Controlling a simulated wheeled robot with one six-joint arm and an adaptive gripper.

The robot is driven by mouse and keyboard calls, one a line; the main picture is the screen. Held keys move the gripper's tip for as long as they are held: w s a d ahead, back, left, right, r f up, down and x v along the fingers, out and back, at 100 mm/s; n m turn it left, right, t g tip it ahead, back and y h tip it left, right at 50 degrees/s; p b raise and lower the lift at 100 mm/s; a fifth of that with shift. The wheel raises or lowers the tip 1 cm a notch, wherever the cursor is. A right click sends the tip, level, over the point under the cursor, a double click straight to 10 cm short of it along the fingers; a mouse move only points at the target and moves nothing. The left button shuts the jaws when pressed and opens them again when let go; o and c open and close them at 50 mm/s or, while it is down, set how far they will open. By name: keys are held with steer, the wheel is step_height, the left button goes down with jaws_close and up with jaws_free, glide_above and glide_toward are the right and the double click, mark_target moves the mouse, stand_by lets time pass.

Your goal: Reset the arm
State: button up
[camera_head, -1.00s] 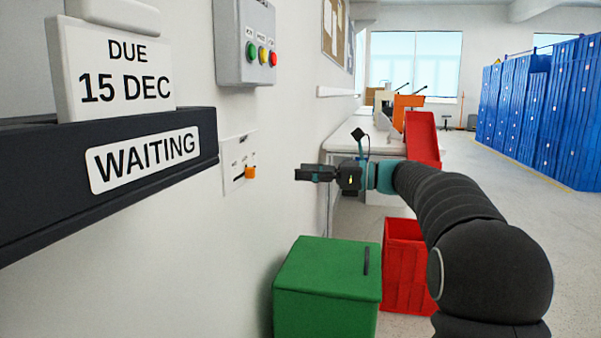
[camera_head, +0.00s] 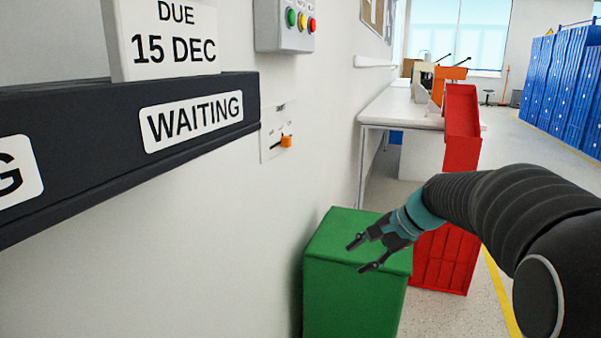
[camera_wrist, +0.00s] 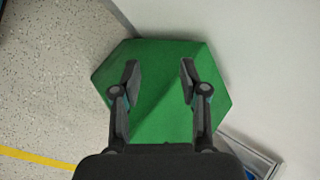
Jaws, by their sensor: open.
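My gripper (camera_head: 360,256) is open and empty. In the head view it hangs in front of and over the green box, away from the wall. In the wrist view my gripper (camera_wrist: 158,68) shows two spread fingers with only the green box below them. The rotary switch (camera_head: 286,141) has an orange knob on a white wall plate (camera_head: 268,150). It is up and to the left of my gripper, and nothing touches it. The wrist view does not show the switch.
A green box (camera_head: 355,295) stands against the wall, with red bins (camera_head: 447,262) beside it. A control box with coloured buttons (camera_head: 285,25) and a dark rail marked WAITING (camera_head: 100,160) are on the wall. A white table (camera_head: 402,108) and blue lockers (camera_head: 565,85) stand farther back.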

steer(key=s+d+f+n+t+h+p, duration=0.1)
steer(key=s+n+h, duration=0.5)
steer(key=s, duration=2.1)
steer(key=d+n+t, duration=0.1)
steer(key=n, duration=0.3)
steer(key=shift+n+h+p, duration=0.3)
steer(key=shift+h+p, duration=0.1)
steer(key=shift+d, duration=0.1)
stand_by(0.9)
